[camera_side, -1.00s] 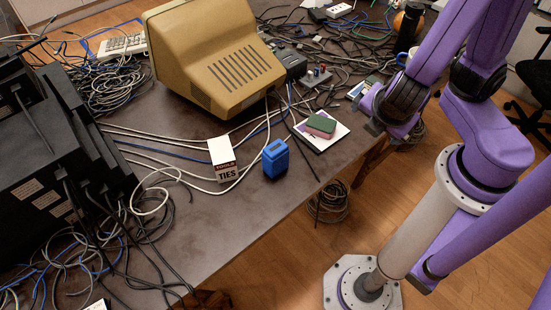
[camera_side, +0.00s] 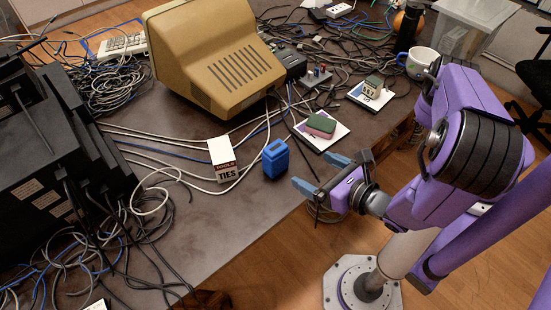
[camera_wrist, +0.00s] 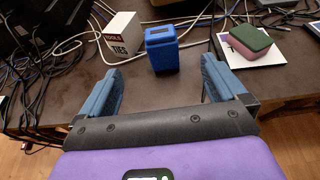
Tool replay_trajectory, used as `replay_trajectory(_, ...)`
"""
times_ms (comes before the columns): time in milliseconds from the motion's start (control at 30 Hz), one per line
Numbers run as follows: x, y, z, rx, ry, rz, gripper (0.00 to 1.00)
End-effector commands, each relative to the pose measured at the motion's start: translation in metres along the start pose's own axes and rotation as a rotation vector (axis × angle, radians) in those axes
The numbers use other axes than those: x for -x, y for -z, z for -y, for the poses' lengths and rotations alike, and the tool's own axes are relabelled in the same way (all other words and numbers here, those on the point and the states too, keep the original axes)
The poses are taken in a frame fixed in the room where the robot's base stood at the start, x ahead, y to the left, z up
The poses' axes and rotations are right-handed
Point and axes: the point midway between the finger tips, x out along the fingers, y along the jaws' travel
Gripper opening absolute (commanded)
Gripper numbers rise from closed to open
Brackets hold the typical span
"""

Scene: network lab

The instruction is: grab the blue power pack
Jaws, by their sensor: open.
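The blue power pack (camera_side: 275,158) stands upright near the front edge of the dark table, just right of a white cable-ties box. In the wrist view the blue power pack (camera_wrist: 162,49) is ahead of the jaws, between the lines of the two fingers and a little right of centre. My gripper (camera_side: 322,174) is to the right of the pack in the side view, near the table edge, with its blue-grey fingers pointing left. In the wrist view my gripper (camera_wrist: 163,88) has its fingers spread wide and nothing between them.
The cable-ties box (camera_side: 222,160) is close left of the pack. A green and pink sponge (camera_side: 321,125) lies on a white card (camera_side: 335,140) behind it. A beige monitor (camera_side: 215,55) and loose cables fill the table behind. Bare table (camera_side: 225,215) shows in front.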

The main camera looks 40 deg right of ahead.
Motion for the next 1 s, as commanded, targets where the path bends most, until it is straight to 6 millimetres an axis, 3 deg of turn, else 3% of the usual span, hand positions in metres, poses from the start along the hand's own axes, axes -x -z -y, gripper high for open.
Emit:
replay_trajectory(600, -0.102, 0.000, 0.003, -0.008, 0.010, -0.001, 0.98)
replay_trajectory(1000, -0.135, 0.001, 0.002, -0.007, 0.009, 0.000, 0.98)
